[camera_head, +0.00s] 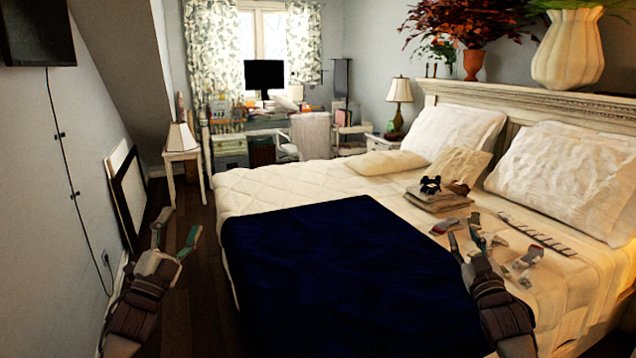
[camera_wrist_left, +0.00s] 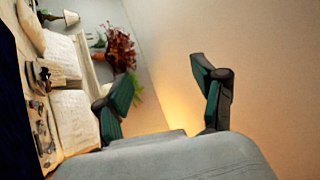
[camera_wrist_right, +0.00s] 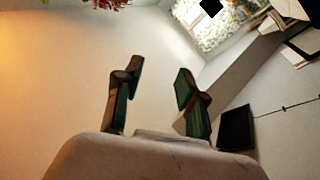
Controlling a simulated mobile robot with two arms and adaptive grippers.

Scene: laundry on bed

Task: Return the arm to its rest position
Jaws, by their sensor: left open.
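My left gripper (camera_head: 176,232) is raised over the dark floor strip between the left wall and the bed. Its fingers are apart with nothing between them, and they also show apart in the left wrist view (camera_wrist_left: 162,105). My right gripper (camera_head: 473,240) is in front of the right part of the bed (camera_head: 265,184) in the head view. Its fingers are spread and empty in the right wrist view (camera_wrist_right: 155,100), with wall and ceiling behind them.
A dark blue blanket (camera_head: 340,265) covers the bed's middle. Folded cloths (camera_head: 438,199) with small dark items on top, and several small loose items (camera_head: 527,262), lie near the pillows (camera_head: 565,175). A white side table (camera_head: 183,165) stands beyond the left gripper; framed panels (camera_head: 128,190) lean on the left wall.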

